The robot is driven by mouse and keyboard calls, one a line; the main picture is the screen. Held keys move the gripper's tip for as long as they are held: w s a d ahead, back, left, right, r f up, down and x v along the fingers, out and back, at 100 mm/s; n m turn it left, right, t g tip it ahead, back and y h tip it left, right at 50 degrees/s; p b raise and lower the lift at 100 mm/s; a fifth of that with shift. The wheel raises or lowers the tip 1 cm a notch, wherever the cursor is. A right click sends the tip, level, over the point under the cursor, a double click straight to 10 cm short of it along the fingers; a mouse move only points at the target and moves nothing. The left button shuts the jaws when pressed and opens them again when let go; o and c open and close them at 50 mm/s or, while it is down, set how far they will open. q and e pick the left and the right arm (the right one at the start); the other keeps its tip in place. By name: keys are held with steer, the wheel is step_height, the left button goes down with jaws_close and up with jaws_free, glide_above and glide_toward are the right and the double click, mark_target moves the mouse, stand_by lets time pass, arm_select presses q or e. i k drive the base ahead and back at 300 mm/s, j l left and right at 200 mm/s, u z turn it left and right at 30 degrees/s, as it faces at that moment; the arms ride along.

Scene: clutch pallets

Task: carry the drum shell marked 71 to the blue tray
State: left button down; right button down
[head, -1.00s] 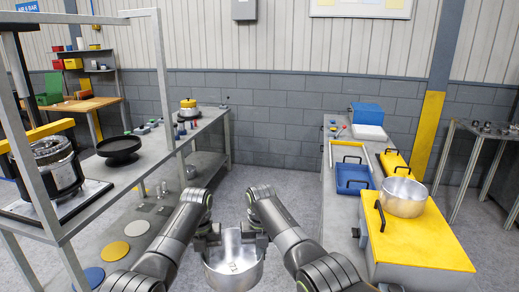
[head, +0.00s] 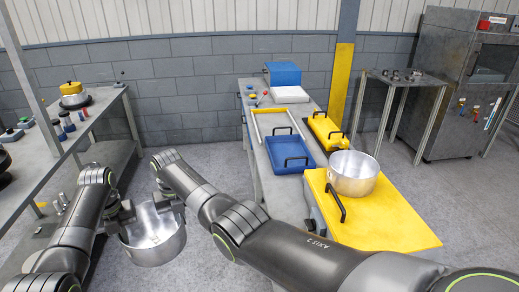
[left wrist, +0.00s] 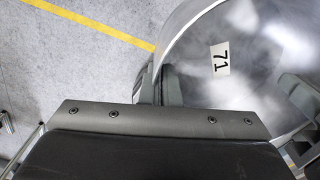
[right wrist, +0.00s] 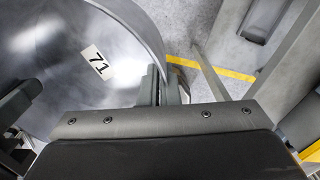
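The drum shell (head: 152,240) is an open silvery bowl held in the air between my two arms, low left in the head view. A white label 71 shows inside it in the left wrist view (left wrist: 220,58) and the right wrist view (right wrist: 95,62). My left gripper (head: 124,216) is shut on its rim at the left. My right gripper (head: 168,198) is shut on its rim at the other side. The blue tray (head: 295,168), with black handles, lies on the grey bench right of the shell, apart from it. It looks empty.
A yellow pallet (head: 385,230) bears another silvery shell (head: 353,174) at the bench's near end. A smaller yellow tray (head: 328,132) lies beside the blue one. A blue box (head: 282,73) stands at the back. A grey table (head: 85,128) stands left. Clear floor lies between table and bench.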

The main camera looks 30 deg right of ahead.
mark_target(288, 155)
steer(key=i, duration=2.85)
steer(key=i+z, duration=0.25)
steer(key=i+j+z, duration=0.1)
steer(key=z, duration=0.2)
steer(key=i+z, duration=0.1)
steer(key=z, duration=2.25)
